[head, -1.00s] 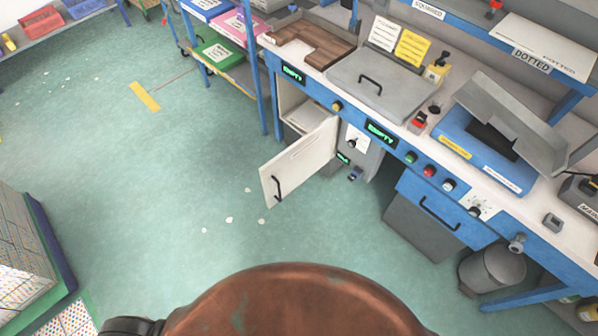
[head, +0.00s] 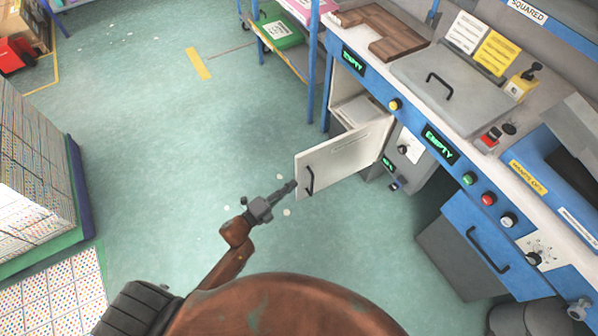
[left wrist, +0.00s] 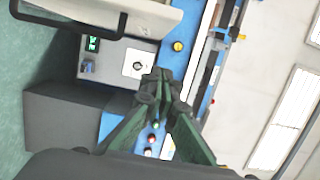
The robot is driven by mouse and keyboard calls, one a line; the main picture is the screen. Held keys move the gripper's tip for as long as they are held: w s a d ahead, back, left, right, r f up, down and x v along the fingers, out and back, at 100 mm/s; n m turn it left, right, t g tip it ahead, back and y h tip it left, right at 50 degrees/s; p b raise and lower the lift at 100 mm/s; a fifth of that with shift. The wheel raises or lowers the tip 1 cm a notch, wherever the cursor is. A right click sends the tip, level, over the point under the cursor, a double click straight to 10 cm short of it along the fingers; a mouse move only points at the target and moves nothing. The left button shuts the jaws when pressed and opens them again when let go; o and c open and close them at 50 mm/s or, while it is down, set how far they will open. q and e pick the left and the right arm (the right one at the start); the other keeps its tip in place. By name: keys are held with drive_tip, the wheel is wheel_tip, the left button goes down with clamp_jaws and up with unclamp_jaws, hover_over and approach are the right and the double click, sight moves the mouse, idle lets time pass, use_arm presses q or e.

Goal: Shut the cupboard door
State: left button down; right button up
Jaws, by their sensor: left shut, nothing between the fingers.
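The cupboard door (head: 345,160) is a white panel with a black bar handle (head: 309,180). It stands open under the blue-fronted bench, swung out to the left over the floor. Part of the door and its handle also show at the top left of the left wrist view (left wrist: 140,18). My left gripper (head: 290,187) is at the door's free edge, close to the handle; whether it touches cannot be told. In the left wrist view its fingers (left wrist: 158,85) are together with nothing between them. My right gripper is not in view.
The bench front (head: 408,118) carries buttons and green EMPTY displays. A blue-fronted drawer (head: 480,245) sits to the right. A green box (head: 275,30) stands on a shelf at the top. A patterned stack (head: 35,170) stands at the left.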

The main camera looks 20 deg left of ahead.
sight(304, 163)
use_arm(q)
drive_tip(key=w+b, duration=0.1)
drive_tip(key=w, duration=0.6)
drive_tip(key=w+d+b, duration=0.1)
drive_tip(key=w, duration=0.3)
drive_tip(key=shift+w+b, duration=0.1)
drive_tip(key=shift+b, duration=0.2)
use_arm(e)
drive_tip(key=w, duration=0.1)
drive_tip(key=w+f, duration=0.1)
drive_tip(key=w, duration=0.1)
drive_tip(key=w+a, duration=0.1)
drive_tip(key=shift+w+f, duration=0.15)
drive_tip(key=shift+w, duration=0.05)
use_arm(q)
drive_tip(key=shift+f, duration=0.1)
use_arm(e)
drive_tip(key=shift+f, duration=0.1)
